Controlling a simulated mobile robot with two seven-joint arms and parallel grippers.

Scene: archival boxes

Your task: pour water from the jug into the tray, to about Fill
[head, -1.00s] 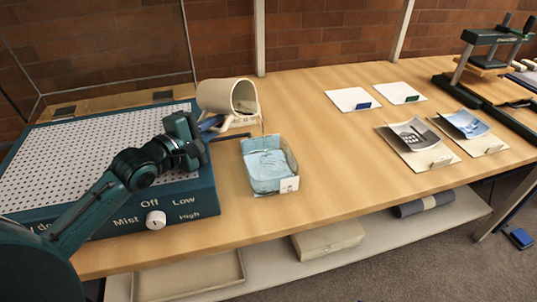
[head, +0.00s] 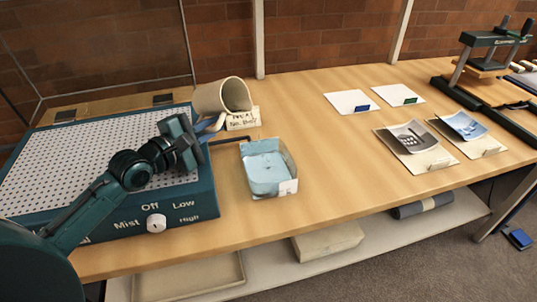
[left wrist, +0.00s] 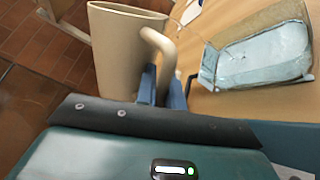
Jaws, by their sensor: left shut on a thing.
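I cannot read a fill mark or tell the water level. No clear stream shows in the head view. My right gripper is out of view.
The perforated unit (head: 60,160) with a knob (head: 156,223) fills the left. Cards and photographs (head: 414,139) lie to the right, and a press (head: 490,60) stands far right. The table right of the tray is clear.

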